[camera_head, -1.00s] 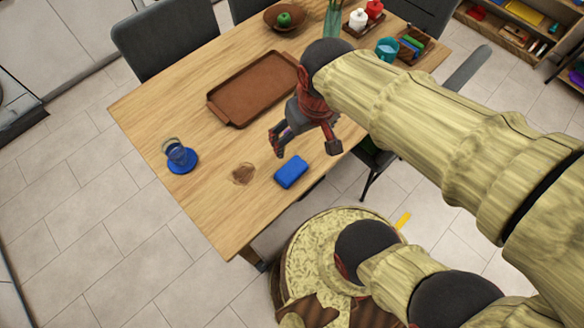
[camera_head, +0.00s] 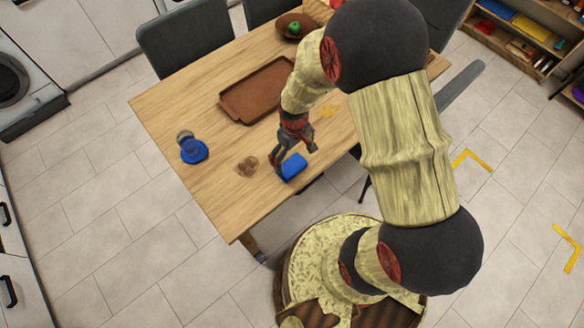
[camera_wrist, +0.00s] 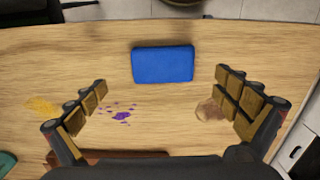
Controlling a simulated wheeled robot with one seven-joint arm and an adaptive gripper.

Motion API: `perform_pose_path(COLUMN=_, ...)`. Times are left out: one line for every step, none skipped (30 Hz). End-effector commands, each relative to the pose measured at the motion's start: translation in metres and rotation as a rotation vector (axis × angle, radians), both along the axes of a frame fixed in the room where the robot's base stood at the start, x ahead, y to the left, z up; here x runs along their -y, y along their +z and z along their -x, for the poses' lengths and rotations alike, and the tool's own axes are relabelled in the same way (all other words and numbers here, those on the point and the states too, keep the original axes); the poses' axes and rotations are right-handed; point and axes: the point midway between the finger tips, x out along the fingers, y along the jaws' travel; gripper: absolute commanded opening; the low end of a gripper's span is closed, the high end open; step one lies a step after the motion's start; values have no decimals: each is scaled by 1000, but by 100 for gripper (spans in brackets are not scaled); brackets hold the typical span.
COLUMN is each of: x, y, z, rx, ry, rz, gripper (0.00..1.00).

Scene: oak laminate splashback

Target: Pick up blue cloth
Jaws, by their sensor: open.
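The blue cloth (camera_head: 293,167) is a small folded rectangular block near the table's front edge. In the wrist view the cloth (camera_wrist: 163,65) lies flat on the wood, beyond and between my fingers, not touched by them. My gripper (camera_head: 290,158) is above the table beside the cloth and partly overlaps it in the head view. In the wrist view my gripper (camera_wrist: 172,105) is open with its two fingers wide apart and nothing between them.
A brown stain (camera_head: 248,166) lies left of the cloth. A brown tray (camera_head: 258,90) lies behind my gripper. Purple spots (camera_wrist: 121,115) and a yellow patch (camera_wrist: 42,106) mark the table. A bowl with a green apple (camera_head: 296,26) stands at the back.

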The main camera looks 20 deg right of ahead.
Motion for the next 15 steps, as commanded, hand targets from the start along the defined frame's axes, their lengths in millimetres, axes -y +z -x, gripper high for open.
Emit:
perform_pose_path(x=0, y=-7, z=1, rx=-3, ry=0, rz=0, gripper=100)
perform_pose_path(x=0, y=-10, z=1, rx=-2, ry=0, rz=0, gripper=100)
perform_pose_path(x=-1, y=-12, z=1, rx=-2, ry=0, rz=0, gripper=100)
perform_pose_path(x=-1, y=-14, z=0, rx=-1, ry=0, rz=0, gripper=100)
perform_pose_path(x=-1, y=-15, z=0, rx=-1, ry=0, rz=0, gripper=100)
perform_pose_path(x=-2, y=-18, z=0, rx=-1, ry=0, rz=0, gripper=100)
perform_pose_path(x=-3, y=-21, z=0, rx=-2, ry=0, rz=0, gripper=100)
perform_pose_path(x=-4, y=-25, z=0, rx=-2, ry=-1, rz=0, gripper=100)
perform_pose_path(x=-5, y=-31, z=0, rx=-3, ry=-1, rz=0, gripper=100)
perform_pose_path(x=-6, y=-35, z=0, rx=-4, ry=-1, rz=0, gripper=100)
perform_pose_path(x=-7, y=-40, z=0, rx=-4, ry=-1, rz=0, gripper=100)
perform_pose_path(x=-8, y=-46, z=-1, rx=-3, ry=-1, rz=0, gripper=100)
perform_pose_path(x=-8, y=-50, z=-1, rx=-3, ry=-2, rz=0, gripper=100)
perform_pose_path(x=-7, y=-54, z=-1, rx=-3, ry=-2, rz=0, gripper=100)
perform_pose_path(x=-7, y=-58, z=-1, rx=-3, ry=-2, rz=0, gripper=100)
